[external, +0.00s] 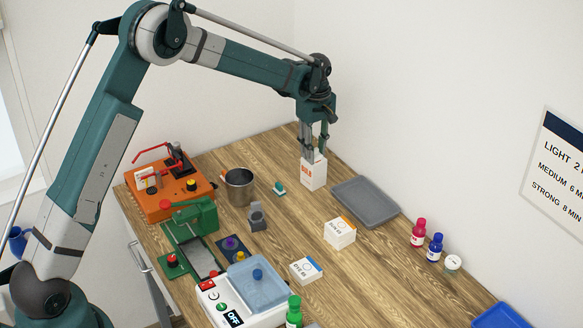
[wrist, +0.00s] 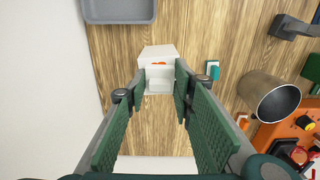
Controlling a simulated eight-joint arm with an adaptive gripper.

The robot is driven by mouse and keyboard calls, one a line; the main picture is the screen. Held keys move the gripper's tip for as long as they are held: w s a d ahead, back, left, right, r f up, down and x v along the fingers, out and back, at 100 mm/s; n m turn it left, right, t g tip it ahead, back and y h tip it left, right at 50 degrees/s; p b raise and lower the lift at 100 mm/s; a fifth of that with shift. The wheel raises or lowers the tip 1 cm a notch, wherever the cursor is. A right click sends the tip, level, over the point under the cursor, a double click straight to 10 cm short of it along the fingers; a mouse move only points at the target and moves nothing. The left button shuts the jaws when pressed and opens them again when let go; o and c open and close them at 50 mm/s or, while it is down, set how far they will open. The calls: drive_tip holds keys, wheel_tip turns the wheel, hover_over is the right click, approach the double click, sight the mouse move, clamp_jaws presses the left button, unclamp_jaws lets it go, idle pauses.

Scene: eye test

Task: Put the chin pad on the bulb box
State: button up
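No thing is clearly marked as the chin pad or the bulb box. A tall white box (external: 313,174) with orange print stands upright near the far end of the bench. My gripper (external: 314,153) points down over its top, with a finger at each side. In the wrist view the white box (wrist: 158,53) lies between my fingertips (wrist: 160,88). A narrower pale part shows at its near end; I cannot tell whether it is a separate pad. Contact of the fingers is unclear. A small teal-and-white block (external: 280,188) lies to the left, also in the wrist view (wrist: 212,69).
A grey tray (external: 366,201) lies right of the tall box. A metal cup (external: 240,187), a grey stand (external: 257,217) and an orange case (external: 150,205) are left. Two low white boxes, one orange-edged (external: 340,233) and one blue-edged (external: 306,271), lie nearer. Small bottles (external: 418,234) stand by the wall.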

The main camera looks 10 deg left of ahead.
drive_tip(key=shift+f, duration=0.15)
drive_tip(key=o, duration=0.7)
drive_tip(key=shift+c, duration=0.2)
wheel_tip(320, 180, up, 12)
drive_tip(key=shift+r, duration=0.2)
idle(0.4)
